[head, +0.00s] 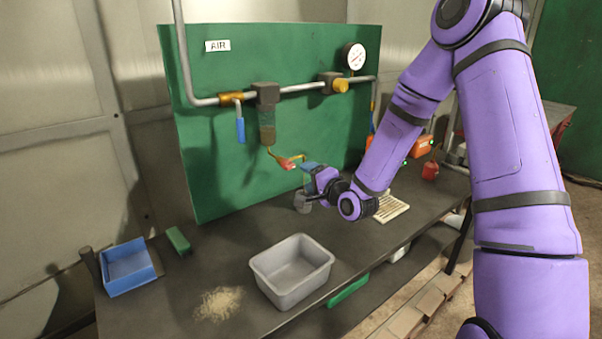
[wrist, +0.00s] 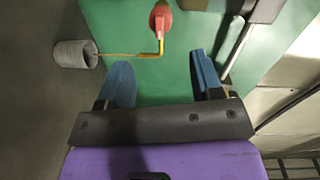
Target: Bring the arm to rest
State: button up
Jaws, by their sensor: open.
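My purple arm reaches in from the right in the head view, towards the green panel. My gripper (head: 307,172) is above the bench, near the panel, with its blue fingers beside a red fitting (head: 286,164). In the wrist view my gripper (wrist: 160,75) shows its two blue fingers spread apart with nothing between them. The red fitting (wrist: 160,20) is ahead of the gap, and a thin yellow-orange tube bends from it to the left, towards a grey cup (wrist: 75,54). The cup (head: 302,203) stands on the bench below my gripper, partly hidden by it.
The dark bench (head: 215,265) holds a grey bin (head: 266,284), a blue bin (head: 128,278), a green block (head: 178,240), a tan pile of grains (head: 218,303) and a pale slatted tray (head: 391,208). The green panel (head: 205,150) carries pipes, a blue-handled valve (head: 240,130) and a gauge (head: 354,56).

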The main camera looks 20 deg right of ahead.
jog(key=shift+s+d, duration=0.2)
jog(key=shift+s, duration=0.5)
jog(key=s+d+r+n+g+h, duration=0.2)
jog(key=s+r+n+g+h, duration=0.5)
jog(key=s+r, duration=0.6)
jog(key=s+r+n+g, duration=0.2)
jog(key=s+r, duration=0.2)
jog(key=s, duration=0.8)
jog(key=s+r+n+g+y, duration=0.1)
jog(key=s+r+n+g, duration=0.1)
jog(key=s, duration=0.9)
notch_tip(320, 180, up, 2)
jog(key=shift+s+d+n+y, duration=0.35)
jog(key=shift+d+n, duration=0.1)
jog(key=shift+n, duration=0.25)
